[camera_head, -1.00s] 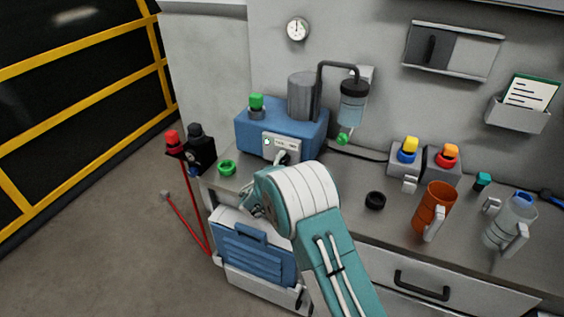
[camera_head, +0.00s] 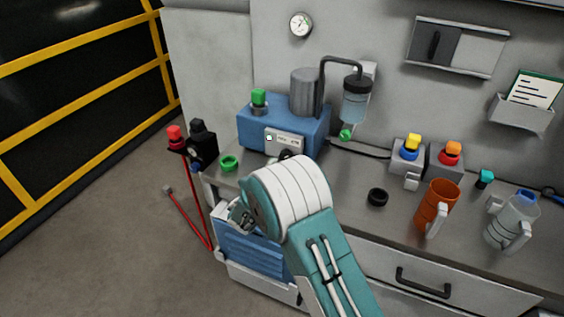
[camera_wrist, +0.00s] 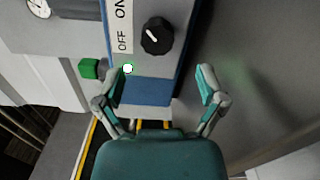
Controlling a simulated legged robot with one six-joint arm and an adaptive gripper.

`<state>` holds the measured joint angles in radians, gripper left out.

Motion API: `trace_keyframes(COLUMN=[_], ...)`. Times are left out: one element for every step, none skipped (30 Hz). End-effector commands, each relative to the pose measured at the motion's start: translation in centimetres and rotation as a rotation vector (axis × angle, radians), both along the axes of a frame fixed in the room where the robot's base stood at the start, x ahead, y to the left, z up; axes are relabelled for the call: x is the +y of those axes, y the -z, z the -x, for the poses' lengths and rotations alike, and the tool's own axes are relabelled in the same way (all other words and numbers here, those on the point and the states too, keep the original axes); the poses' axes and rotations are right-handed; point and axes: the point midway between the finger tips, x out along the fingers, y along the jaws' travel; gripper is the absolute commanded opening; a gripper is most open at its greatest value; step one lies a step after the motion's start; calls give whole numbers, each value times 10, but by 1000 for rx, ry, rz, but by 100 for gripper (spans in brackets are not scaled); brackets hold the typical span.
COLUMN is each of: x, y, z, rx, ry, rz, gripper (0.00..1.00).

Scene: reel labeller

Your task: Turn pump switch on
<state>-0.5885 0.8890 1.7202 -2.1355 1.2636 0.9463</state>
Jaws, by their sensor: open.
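The pump is a blue box (camera_head: 262,130) with a grey cylinder on top, standing on the bench. Its switch is a black round knob with a short white mark, on a plate marked OFF and ON; the knob (camera_wrist: 157,36) is clear in the wrist view. In the head view the knob (camera_head: 287,155) is partly hidden by my arm. A white indicator (camera_wrist: 127,69) shines beside the plate. My gripper (camera_wrist: 161,74) is open and empty, with the knob beyond its fingertips and apart from them.
A green ring (camera_head: 229,163) lies left of the pump, and a black ring (camera_head: 377,197) lies to its right. An orange mug (camera_head: 436,206) and a clear jug (camera_head: 509,222) stand at the right. A red-topped post (camera_head: 175,137) stands by the bench's left end.

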Motion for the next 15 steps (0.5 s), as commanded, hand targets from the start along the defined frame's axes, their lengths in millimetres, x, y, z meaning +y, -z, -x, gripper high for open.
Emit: trace_keyframes(x=[5, 7, 9, 11, 13, 15, 15, 16, 18, 18, 18, 18, 18, 18, 18], y=[0, 1, 0, 0, 0, 1, 1, 1, 1, 1, 1, 1, 1, 1, 1], z=[10, 16, 23, 28, 32, 37, 40, 43, 46, 48, 49, 50, 51, 51, 51], rx=[1, 2, 2, 1, 1, 2, 2, 2, 1, 1, 1, 1, 1, 1, 1], ry=[-3, -3, -3, -2, -3, -2, -1, -1, -1, -1, 0, 0, 0, 1, 1], rz=[1, 1, 1, 2, 1, -1, -1, 0, 1, 0, 0, 0, 0, 0, 0], gripper=[90, 90, 90, 90, 90, 90, 90, 90, 90, 90, 90, 90, 90, 90, 90])
